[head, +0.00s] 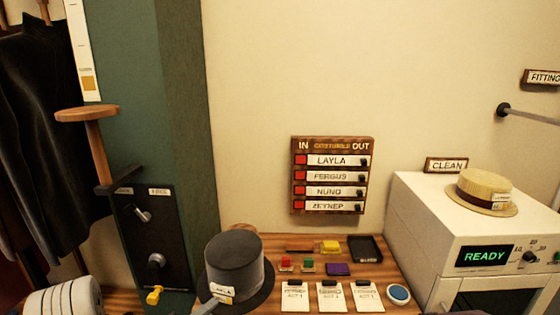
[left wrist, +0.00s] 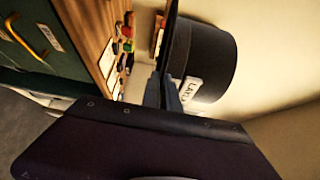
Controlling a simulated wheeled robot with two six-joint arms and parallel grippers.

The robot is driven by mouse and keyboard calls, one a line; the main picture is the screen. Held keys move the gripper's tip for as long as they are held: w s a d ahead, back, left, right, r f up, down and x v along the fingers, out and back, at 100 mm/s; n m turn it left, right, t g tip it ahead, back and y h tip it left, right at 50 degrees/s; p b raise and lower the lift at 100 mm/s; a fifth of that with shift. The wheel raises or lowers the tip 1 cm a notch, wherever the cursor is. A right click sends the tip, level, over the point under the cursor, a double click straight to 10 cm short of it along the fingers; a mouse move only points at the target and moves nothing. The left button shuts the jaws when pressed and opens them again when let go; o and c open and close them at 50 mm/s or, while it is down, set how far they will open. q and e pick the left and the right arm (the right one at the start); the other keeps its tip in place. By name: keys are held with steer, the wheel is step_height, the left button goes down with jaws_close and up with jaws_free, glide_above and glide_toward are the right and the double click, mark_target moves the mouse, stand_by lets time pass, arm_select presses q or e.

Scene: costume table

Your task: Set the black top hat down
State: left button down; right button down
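The black top hat (head: 234,262) is upright at the front left of the wooden table in the head view, with a white name tag on its band. It also shows sideways in the left wrist view (left wrist: 212,62), its tag facing the camera. My left gripper (head: 208,304) is at the near left side of the brim. In the left wrist view its fingers (left wrist: 165,92) are closed on the brim. Whether the hat's underside touches anything is hidden. My right gripper is in neither view.
The wooden table (head: 290,242) holds tag cards (head: 329,297), small coloured blocks, a black tray (head: 365,249) and a blue round button (head: 398,294). A white machine (head: 425,218) stands right, with a straw hat (head: 485,190) on top. A wooden disc-topped peg (head: 86,114) juts out left.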

arm_select(q)
steer(key=s+f+m+g+h, duration=0.3)
steer(key=s+f+g+h, duration=0.1)
steer(key=s+f, duration=0.5)
steer(key=shift+s+f+m, duration=0.4)
steer(key=shift+s, duration=0.3)
